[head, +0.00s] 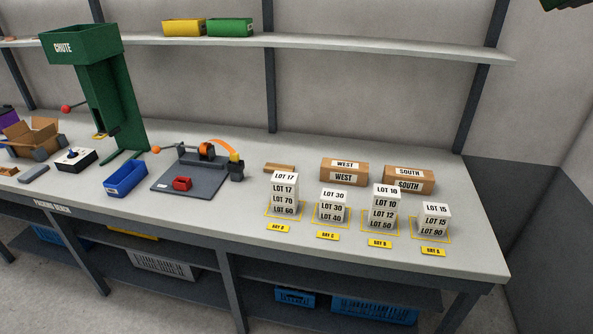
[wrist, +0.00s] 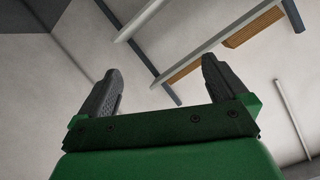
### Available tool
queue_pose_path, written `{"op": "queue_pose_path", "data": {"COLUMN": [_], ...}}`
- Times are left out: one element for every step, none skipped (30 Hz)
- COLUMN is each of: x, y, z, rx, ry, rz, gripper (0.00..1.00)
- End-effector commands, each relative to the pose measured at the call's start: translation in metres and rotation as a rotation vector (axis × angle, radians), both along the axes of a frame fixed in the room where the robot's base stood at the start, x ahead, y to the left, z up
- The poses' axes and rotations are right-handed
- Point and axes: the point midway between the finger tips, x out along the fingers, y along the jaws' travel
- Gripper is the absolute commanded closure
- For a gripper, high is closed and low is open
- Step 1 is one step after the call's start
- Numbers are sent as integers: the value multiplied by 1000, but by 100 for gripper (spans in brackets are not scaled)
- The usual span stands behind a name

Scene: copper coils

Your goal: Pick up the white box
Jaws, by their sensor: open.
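Several white boxes with LOT labels stand in four short stacks on the bench. The left stack has LOT 17 (head: 285,179) on top, above LOT 70 and LOT 60. Beside it LOT 30 (head: 333,197) sits on LOT 40. The third stack has LOT 10 (head: 386,194) over LOT 12 and LOT 50. The right stack has LOT 15 (head: 436,212) over LOT 90. My gripper (wrist: 160,65) is open and empty in the wrist view, with only wall, posts and shelf beyond its fingers. It is away from the boxes.
Brown WEST (head: 344,172) and SOUTH (head: 409,180) boxes lie behind the stacks. A coil device on a grey plate (head: 187,185), a blue bin (head: 125,180) and a green chute (head: 105,95) stand to the left. A shelf (head: 350,45) runs above. The bench's right end (head: 470,255) is clear.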

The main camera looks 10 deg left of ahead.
Motion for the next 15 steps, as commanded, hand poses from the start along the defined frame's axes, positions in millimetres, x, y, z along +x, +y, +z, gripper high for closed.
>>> {"op": "queue_pose_path", "data": {"x": [3,6,9,12,15,19,22,25,29,33,36,41,44,48,53], "y": [-4,-6,-7,-7,-6,-5,-5,-3,-2,0,1,3,5,7,9], "z": [11,16,19,20,20,19,18,16,14,11,8,4,1,-3,-8], "rx": [3,-3,-15,-26,-40,-60,-74,-91,-116,-136,-155,-184,-206,-228,-259], "ry": [-24,-36,-45,-48,-49,-48,-47,-43,-39,-33,-29,-21,-14,-8,2], "rz": [-9,-16,-23,-26,-30,-34,-35,-37,-40,-41,-42,-44,-45,-45,-46], "gripper": [0,0,0,0,0,0,0,0,0,0,0,0,0,0,0]}}
